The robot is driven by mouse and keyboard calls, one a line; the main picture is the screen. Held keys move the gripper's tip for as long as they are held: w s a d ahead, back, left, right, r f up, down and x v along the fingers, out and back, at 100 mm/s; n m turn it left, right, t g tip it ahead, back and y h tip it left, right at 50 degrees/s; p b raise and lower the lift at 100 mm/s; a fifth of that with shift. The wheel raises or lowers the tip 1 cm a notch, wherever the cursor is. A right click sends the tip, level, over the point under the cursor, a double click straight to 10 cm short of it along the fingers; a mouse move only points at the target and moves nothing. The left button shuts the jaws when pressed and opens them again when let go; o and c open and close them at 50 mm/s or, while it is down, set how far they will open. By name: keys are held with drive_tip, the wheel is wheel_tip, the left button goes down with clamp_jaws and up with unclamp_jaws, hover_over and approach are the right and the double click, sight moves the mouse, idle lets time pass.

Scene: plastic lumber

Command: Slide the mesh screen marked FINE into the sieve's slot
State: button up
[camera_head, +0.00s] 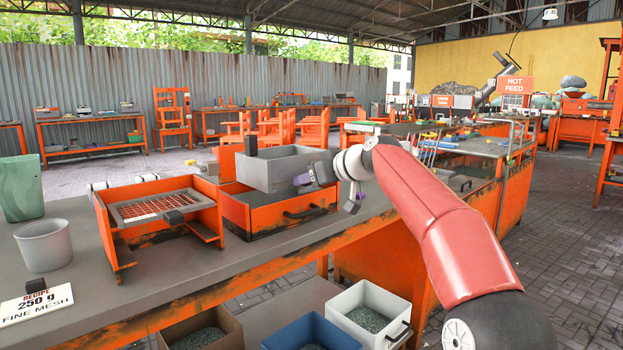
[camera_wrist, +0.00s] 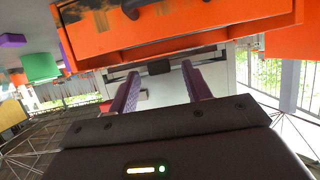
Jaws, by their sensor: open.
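The orange sieve (camera_head: 113,237) stands on the bench at the left in the head view. A grey-framed mesh screen (camera_head: 128,214) with a dark tab at its front lies within its side walls. I cannot read a FINE mark on it or tell how fully it sits in the slot. My gripper (camera_head: 304,180) is right of the sieve, at the right end of a grey bin (camera_head: 272,177). In the wrist view my gripper (camera_wrist: 160,74) has its purple fingers apart. A pale surface with a dark block shows between and beyond them; contact cannot be told.
The grey bin sits over an orange drawer box (camera_head: 262,222) with a dark handle. A grey cup (camera_head: 43,246) and a recipe card (camera_head: 36,306) reading 250 g fine mesh are at the left. White (camera_head: 366,300) and blue (camera_head: 300,330) bins stand below the bench edge.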

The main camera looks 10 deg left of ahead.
drive_tip(key=b+v, duration=0.1)
drive_tip(key=v, duration=0.6)
drive_tip(key=shift+s+d+r+b, duration=0.15)
drive_tip(key=shift+d+b, duration=0.05)
drive_tip(key=shift+b, duration=0.2)
drive_tip(key=s+d+f+m+g+h, duration=0.1)
drive_tip(key=s+d+f+m+h, duration=0.2)
drive_tip(key=s+d+f, duration=0.4)
drive_tip(key=s+d+f+m+g+h, duration=0.1)
drive_tip(key=s+d+f+m+h, duration=0.3)
drive_tip(key=s, duration=1.5)
drive_tip(key=s+d+f+m+h, duration=0.3)
drive_tip(key=s+d+f, duration=0.9)
drive_tip(key=f, duration=0.6)
drive_tip(key=shift+s+g+h, duration=0.4)
drive_tip(key=shift+s, duration=0.15)
drive_tip(key=shift+o, duration=0.2)
